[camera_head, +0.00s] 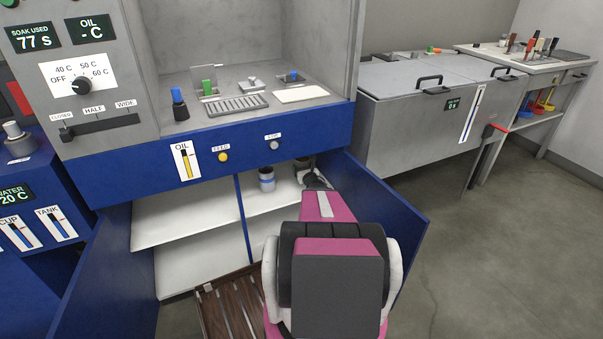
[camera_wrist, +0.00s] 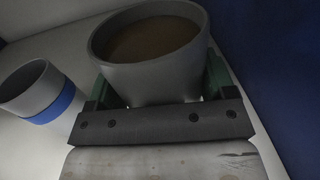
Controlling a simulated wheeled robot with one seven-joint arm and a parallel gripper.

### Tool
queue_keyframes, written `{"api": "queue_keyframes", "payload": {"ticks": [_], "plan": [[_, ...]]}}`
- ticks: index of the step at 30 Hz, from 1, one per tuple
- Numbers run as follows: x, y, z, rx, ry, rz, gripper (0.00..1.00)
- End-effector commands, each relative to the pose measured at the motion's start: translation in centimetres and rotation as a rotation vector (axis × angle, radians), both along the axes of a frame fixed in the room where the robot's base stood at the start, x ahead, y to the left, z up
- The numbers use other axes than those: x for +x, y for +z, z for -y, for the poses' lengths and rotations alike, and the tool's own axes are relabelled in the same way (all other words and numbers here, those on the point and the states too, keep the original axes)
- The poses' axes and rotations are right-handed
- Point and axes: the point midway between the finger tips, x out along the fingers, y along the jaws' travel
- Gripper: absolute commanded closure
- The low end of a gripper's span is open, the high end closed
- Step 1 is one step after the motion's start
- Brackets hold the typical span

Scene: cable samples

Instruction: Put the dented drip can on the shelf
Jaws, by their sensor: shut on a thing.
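A grey can (camera_wrist: 155,78) with brown liquid in it sits between the green fingers of my gripper (camera_wrist: 158,84) in the wrist view. The gripper is shut on it; no dent shows on the side in view. In the head view my gripper (camera_head: 313,179) reaches into the right bay of the open blue cabinet, and the held can is mostly hidden there. The can appears upright at the white shelf (camera_head: 279,195); I cannot tell whether it touches it. A second grey can with a blue band (camera_head: 266,180) stands to its left, also in the wrist view (camera_wrist: 40,92).
A blue divider (camera_head: 243,215) splits the cabinet; the left bay's shelf (camera_head: 188,212) is bare. The open right door (camera_head: 385,205) is close beside my arm. A blue wall (camera_wrist: 275,70) is near the gripper's right side. A brown slatted rack (camera_head: 230,305) lies low in front.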

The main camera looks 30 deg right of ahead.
Motion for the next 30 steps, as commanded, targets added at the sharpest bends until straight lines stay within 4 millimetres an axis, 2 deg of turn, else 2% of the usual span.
{"api": "queue_keyframes", "payload": {"ticks": [4,10,23,24,26,30], "plan": [[1.7,-0.2,0.3,0.0,0.0,0.0,0.49],[1.3,-3.4,0.2,0.001,0.0,-0.002,0.49],[1.2,-3.8,0.2,0.0,0.0,0.0,0.49],[1.2,-3.9,0.2,0.0,0.0,0.0,0.17],[1.2,-3.8,0.2,0.0,0.0,0.0,0.0],[1.2,-3.8,0.2,0.0,0.0,0.0,0.0]]}}
